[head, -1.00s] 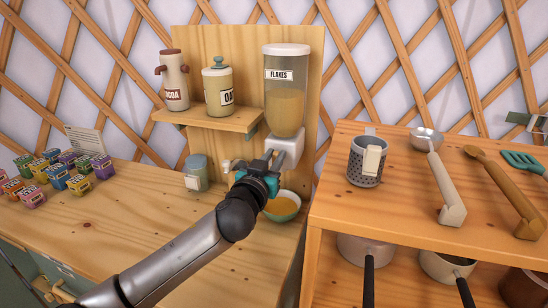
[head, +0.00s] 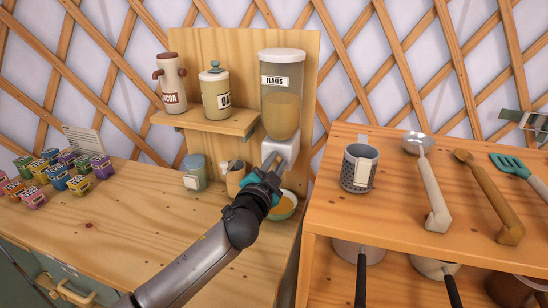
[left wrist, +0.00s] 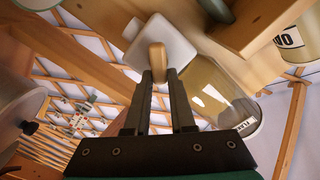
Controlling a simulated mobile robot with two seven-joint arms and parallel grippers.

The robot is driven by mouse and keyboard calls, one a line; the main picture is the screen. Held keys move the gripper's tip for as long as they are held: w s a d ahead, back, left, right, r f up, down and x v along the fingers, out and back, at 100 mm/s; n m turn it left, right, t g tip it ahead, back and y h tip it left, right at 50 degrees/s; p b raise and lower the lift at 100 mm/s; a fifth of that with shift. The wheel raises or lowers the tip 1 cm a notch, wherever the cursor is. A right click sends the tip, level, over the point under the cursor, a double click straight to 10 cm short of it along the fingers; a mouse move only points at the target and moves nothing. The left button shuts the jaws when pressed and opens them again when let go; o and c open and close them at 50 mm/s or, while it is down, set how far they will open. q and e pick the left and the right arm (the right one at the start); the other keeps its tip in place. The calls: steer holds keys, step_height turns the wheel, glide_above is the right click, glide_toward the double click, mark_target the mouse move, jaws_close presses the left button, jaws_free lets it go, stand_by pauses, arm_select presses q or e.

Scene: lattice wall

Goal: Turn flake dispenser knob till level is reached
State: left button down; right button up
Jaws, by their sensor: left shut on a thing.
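The flake dispenser (head: 283,95) stands against the wooden back panel, a clear container labelled FLAKES, partly filled with yellow-tan flakes. Its white base (head: 284,146) also shows in the left wrist view (left wrist: 175,42). The wooden knob (left wrist: 157,54) on the base's front is between my left gripper's fingertips (left wrist: 158,76), and the gripper is shut on it. In the head view my left gripper (head: 271,163) hides the knob. A pale green bowl (head: 289,206) with orange-yellow contents stands below, partly covered by my gripper. My right gripper is not in view.
A tan mug (head: 235,180) and a lidded jar (head: 195,172) stand left of my gripper. Cocoa (head: 173,85) and oat (head: 216,92) canisters sit on a shelf (head: 206,122) above.

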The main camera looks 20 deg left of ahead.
arm_select(q)
steer(key=m, duration=0.3)
steer(key=m+p, duration=0.1)
steer(key=m, duration=0.1)
steer(key=f+m+p, duration=0.1)
steer(key=m, duration=0.2)
steer(key=shift+d+f+m, duration=0.1)
steer(key=shift+d+m, duration=0.2)
stand_by(0.3)
steer(key=c, duration=0.8)
jaws_free()
steer(key=shift+o, duration=0.2)
steer(key=s, duration=1.5)
steer(key=shift+s+a, duration=0.15)
steer(key=shift+a, duration=0.15)
